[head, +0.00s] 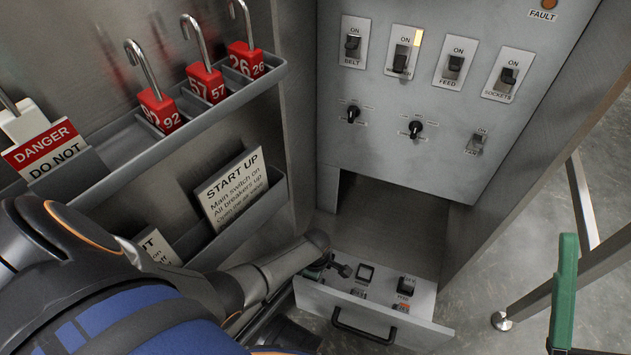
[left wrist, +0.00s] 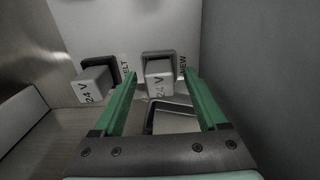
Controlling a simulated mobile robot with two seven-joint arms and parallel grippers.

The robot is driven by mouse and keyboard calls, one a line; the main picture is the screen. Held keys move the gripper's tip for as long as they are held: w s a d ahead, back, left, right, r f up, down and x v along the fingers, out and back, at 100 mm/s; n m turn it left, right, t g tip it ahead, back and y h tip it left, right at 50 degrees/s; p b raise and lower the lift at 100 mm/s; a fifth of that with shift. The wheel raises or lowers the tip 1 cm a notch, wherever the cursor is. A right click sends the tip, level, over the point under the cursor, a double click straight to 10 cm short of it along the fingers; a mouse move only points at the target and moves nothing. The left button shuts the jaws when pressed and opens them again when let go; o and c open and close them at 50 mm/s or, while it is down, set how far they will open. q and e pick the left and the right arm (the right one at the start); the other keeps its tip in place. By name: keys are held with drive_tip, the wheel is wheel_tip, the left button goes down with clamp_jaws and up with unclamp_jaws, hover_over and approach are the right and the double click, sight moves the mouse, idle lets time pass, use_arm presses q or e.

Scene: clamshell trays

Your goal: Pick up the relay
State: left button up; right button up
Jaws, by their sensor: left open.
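In the left wrist view a pale relay marked 24 V (left wrist: 160,78) stands in a dark socket beside the label NEW. Another relay marked 24 V (left wrist: 92,84) stands to its left by the label BELT. My left gripper (left wrist: 160,84) is open, its green fingers on either side of the NEW relay; I cannot tell whether they touch it. In the head view the left gripper (head: 332,267) is over the left part of the open drawer (head: 426,330) and hides part of it. One green finger of my right gripper (head: 565,290) shows at the right edge.
A switch panel (head: 430,100) stands above. Racks of red padlocks (head: 158,110) and a START UP card (head: 232,188) are left. A metal frame (head: 590,255) stands right.

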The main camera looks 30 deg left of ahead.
use_arm(q)
clamp_jaws()
idle(0.5)
